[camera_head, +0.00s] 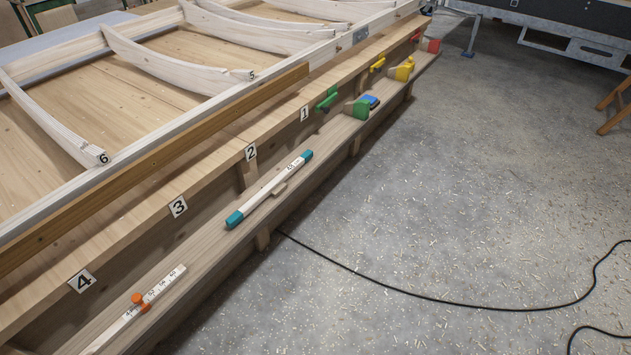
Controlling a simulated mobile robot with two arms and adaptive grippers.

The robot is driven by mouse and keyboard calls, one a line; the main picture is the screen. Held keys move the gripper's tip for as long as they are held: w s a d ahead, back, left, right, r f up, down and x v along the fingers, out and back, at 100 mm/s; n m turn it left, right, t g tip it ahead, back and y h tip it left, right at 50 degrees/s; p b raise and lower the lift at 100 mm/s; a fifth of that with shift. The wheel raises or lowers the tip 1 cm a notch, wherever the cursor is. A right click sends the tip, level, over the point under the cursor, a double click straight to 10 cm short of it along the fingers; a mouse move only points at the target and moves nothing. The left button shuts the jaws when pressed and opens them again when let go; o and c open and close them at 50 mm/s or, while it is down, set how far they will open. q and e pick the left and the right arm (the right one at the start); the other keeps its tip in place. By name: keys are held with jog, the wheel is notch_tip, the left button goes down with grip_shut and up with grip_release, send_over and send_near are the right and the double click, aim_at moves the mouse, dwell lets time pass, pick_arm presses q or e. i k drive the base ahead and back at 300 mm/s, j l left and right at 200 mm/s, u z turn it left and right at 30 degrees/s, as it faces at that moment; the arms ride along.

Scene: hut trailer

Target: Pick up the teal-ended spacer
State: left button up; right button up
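The teal-ended spacer (272,189) is a pale wooden bar with a teal cap on each end and dark markings near its far end. It lies lengthwise on the long wooden ledge (205,258), below the number 2 and 3 labels. Neither of my grippers shows in the head view.
A marked wooden rule with an orange piece (140,302) lies nearer on the ledge. Farther along are green, blue, yellow and red tools (362,106). The workbench with curved ribs (170,66) rises left. Black cable (430,298) crosses the shaving-strewn floor (470,190).

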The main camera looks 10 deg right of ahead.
aim_at(275, 187)
jog(key=u, duration=0.3)
jog(key=i+l+u, duration=0.2)
jog(key=l+u, duration=0.15)
jog(key=i+l+u, duration=0.15)
jog(key=l+u, duration=0.15)
jog(key=i+l+u, duration=0.1)
jog(key=l+u, duration=0.25)
jog(key=l, duration=0.1)
